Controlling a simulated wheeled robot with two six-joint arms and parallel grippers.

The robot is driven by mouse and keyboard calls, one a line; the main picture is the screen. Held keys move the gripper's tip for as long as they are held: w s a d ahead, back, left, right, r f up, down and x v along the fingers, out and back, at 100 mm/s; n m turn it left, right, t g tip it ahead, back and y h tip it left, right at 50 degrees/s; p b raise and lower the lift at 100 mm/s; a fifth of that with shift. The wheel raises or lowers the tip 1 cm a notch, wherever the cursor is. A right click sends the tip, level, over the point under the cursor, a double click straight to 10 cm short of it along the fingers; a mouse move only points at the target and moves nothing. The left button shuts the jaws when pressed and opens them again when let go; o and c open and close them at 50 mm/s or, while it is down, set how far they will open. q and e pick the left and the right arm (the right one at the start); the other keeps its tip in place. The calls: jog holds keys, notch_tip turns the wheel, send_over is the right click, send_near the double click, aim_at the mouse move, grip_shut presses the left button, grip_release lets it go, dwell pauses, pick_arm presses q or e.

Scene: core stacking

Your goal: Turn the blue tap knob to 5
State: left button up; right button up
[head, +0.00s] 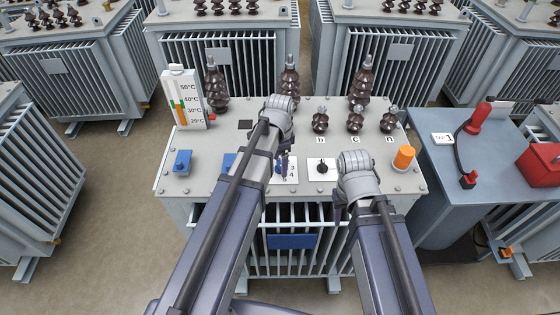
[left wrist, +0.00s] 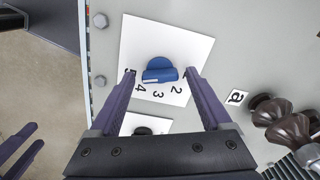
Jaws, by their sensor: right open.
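The blue tap knob (left wrist: 160,68) sits on a white plate (left wrist: 200,50) with printed numbers; 2, 3 and 4 are readable in the left wrist view, and the fingers partly cover the ends of the scale. Its raised bar lies across the picture between the fingers; I cannot tell exactly which number it marks. My left gripper (left wrist: 159,73) is open, one finger on each side of the knob with small gaps. My right gripper (head: 339,207) is open, near the transformer lid's front edge.
A black knob (head: 322,168) on a white plate is right of the tap plate. A blue-grey table (head: 450,195) is at right.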

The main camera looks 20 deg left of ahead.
aim_at(280, 164)
pick_arm(q)
jog(key=shift+r, duration=0.1)
notch_tip(280, 164, up, 8)
jog(key=p, duration=0.8)
jog(key=shift+f, duration=0.2)
jog(key=s+d+n, duration=0.2)
jog(key=s+d, duration=0.1)
jog(key=s, duration=0.2)
jog(key=s+d+n, duration=0.2)
jog(key=s+d, duration=0.2)
jog(key=s, duration=0.1)
jog(key=s+d+n+y, duration=0.1)
jog(key=s+d+n, duration=0.2)
jog(key=s, duration=0.2)
jog(key=shift+d, duration=0.4)
